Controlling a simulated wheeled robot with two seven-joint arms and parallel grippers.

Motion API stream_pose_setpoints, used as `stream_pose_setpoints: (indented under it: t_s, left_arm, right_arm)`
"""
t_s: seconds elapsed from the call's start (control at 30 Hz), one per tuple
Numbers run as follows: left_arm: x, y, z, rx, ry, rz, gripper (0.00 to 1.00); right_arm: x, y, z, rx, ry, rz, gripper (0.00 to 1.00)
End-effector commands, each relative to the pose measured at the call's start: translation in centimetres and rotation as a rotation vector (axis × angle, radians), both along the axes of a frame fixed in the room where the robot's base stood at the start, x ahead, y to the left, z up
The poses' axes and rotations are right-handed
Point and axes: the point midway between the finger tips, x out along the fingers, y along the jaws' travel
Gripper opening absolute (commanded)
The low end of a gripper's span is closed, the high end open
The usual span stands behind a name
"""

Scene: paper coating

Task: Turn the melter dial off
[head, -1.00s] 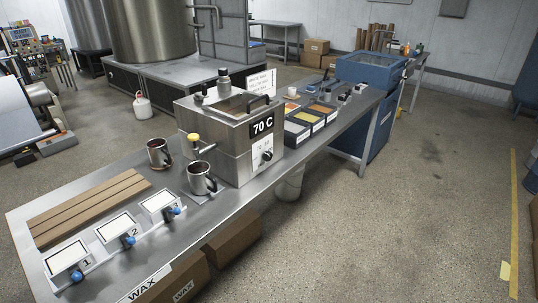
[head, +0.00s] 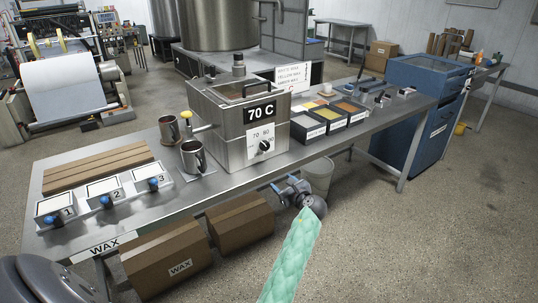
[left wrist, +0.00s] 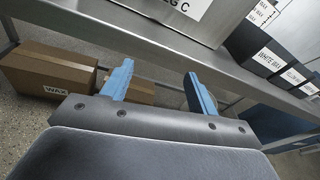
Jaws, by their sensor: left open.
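The melter (head: 222,125) is a steel box on the table with a black "70 C" sign. Its dial (head: 264,146) is a black knob on a white label on the front face; its exact setting is too small to read. My left gripper (head: 283,183) has blue fingers and is open and empty. It is in front of the table edge, below and slightly right of the dial, apart from it. In the left wrist view the open fingers (left wrist: 160,85) point toward the table edge. My right gripper is out of view.
The steel table (head: 225,185) has its front edge near my left gripper. Two mugs (head: 193,156) stand left of the melter, and wax trays (head: 305,128) to its right. Cardboard boxes (head: 165,250) and a white bucket (head: 319,172) are below. The floor at right is open.

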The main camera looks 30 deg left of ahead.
Motion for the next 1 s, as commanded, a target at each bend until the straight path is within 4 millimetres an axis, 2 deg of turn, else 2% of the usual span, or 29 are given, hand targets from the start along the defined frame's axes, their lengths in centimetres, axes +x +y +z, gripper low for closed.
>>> stream_pose_setpoints:
  t_s: [0.03,0.1,0.2,0.3,0.47,0.8,1.0]
  left_arm:
    - [0.8,0.6,2.3,0.062,0.029,0.017,0.59]
    - [1.3,1.2,5.1,0.142,0.079,0.041,0.59]
    - [1.7,1.9,7.9,0.220,0.136,0.072,0.59]
    - [1.8,2.3,9.4,0.262,0.168,0.090,0.59]
    - [2.2,3.3,10.1,0.279,0.184,0.097,0.59]
    - [4.0,7.7,10.0,0.277,0.184,0.097,0.59]
    - [4.7,9.2,9.9,0.276,0.182,0.095,0.59]
  right_arm:
    - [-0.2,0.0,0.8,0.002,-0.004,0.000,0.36]
    - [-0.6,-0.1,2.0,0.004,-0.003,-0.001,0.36]
    - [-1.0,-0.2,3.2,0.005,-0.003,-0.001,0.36]
    - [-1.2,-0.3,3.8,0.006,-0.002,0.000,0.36]
    - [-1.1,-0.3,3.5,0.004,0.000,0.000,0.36]
    - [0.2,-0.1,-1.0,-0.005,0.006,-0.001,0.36]
    - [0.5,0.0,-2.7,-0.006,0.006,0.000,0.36]
